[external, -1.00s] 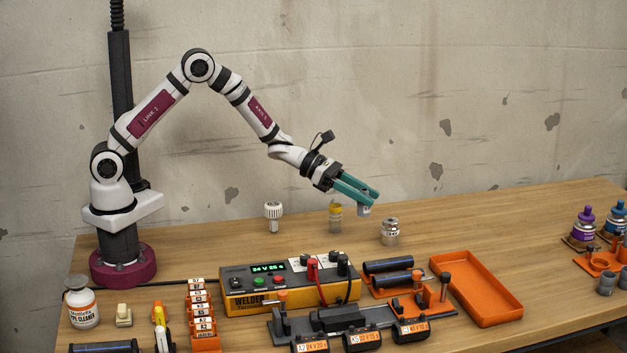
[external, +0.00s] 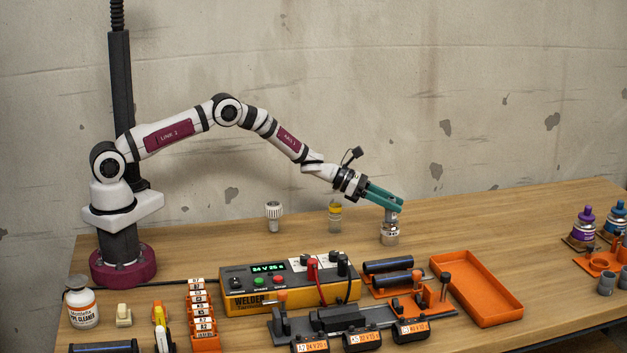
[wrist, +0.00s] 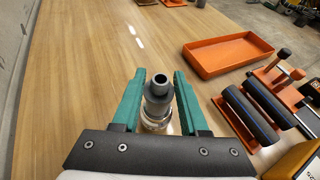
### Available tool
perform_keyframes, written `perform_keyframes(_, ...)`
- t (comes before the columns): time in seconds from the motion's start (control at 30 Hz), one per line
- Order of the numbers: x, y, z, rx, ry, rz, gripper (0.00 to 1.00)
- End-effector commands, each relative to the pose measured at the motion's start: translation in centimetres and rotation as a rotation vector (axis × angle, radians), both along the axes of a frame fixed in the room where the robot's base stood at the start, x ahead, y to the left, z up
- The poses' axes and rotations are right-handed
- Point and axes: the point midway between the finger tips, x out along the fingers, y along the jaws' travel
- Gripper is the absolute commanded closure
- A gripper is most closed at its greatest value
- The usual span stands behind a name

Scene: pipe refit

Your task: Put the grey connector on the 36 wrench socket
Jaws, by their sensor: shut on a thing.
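My gripper (external: 392,206) is shut on the grey connector (external: 391,216), a small ringed piece held between the teal fingers. The connector (wrist: 158,88) also shows in the wrist view, between the fingertips. The wrench socket (external: 389,236), a shiny metal cylinder, stands on the table right below the connector. In the wrist view the socket (wrist: 157,124) shows partly under the connector, which hides its top. The connector's lower end appears at the socket's top; I cannot tell whether it is seated on it or just above.
An orange tray (external: 476,289) lies to the right, with black pipes (external: 388,266) on an orange holder beside it. The welder (external: 289,285) stands in front. The table behind is clear.

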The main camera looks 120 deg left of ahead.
Motion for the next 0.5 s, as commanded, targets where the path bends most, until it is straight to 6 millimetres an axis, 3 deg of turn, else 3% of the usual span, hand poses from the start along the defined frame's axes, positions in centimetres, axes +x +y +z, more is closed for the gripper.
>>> perform_keyframes(0.23, 0.03, -0.01, -0.07, 0.001, -0.001, 0.000, 1.00)
perform_keyframes(0.27, 0.02, -0.01, -0.12, 0.001, -0.001, 0.000, 0.55)
perform_keyframes(0.4, 0.03, -0.01, -0.07, 0.001, -0.001, 0.000, 0.30)
perform_keyframes(0.5, 0.02, -0.01, -0.06, 0.001, -0.001, 0.000, 0.27)
